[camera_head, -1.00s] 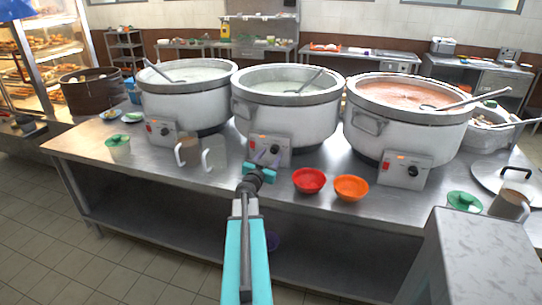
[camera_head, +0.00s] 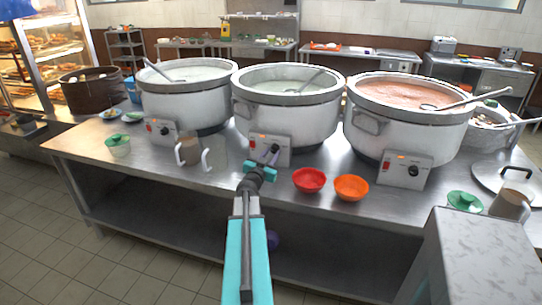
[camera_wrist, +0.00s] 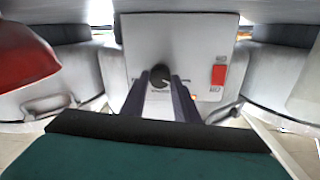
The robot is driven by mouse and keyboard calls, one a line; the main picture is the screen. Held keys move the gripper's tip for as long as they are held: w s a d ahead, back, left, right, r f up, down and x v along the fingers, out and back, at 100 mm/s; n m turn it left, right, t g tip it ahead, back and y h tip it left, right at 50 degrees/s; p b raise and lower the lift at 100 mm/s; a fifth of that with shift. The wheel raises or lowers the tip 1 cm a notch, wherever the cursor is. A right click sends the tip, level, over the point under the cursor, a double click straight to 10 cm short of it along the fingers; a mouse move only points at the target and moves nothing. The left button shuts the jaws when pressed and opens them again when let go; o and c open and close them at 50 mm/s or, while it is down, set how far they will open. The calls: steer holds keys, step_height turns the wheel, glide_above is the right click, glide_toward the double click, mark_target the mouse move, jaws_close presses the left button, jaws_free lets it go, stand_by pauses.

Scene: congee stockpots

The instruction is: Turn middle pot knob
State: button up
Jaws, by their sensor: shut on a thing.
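The middle pot (camera_head: 288,112) is a large white stockpot with pale congee and a ladle in it. Its control box (camera_head: 282,150) on the front carries a black knob and a red switch. In the wrist view the black knob (camera_wrist: 159,75) is on the panel (camera_wrist: 185,35), with the red switch (camera_wrist: 218,75) to its right. My gripper (camera_wrist: 160,80) reaches the knob, its two dark fingers on either side and shut on it. In the head view my gripper (camera_head: 268,160) is in front of the box and partly hides the knob.
A red bowl (camera_head: 308,180) and an orange bowl (camera_head: 351,188) stand on the steel counter right of my gripper. Mugs (camera_head: 188,151) stand to its left. The left pot (camera_head: 186,100) and right pot (camera_head: 410,120) flank the middle pot.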

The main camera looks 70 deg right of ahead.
steer(key=shift+d+r, duration=0.2)
steer(key=shift+d, duration=0.2)
steer(key=shift+o, duration=0.2)
steer(key=shift+d, duration=0.15)
steer(key=shift+s+m+p, duration=0.1)
steer(key=shift+m+p, duration=0.45)
steer(key=shift+m, duration=1.35)
steer(key=m, duration=0.5)
steer(key=m+b, duration=0.1)
steer(key=m, duration=0.3)
steer(key=shift+m+t, duration=0.3)
steer(key=shift+m, duration=0.1)
steer(key=shift+r, duration=0.1)
steer(key=o, duration=1)
steer(key=shift+o, duration=0.2)
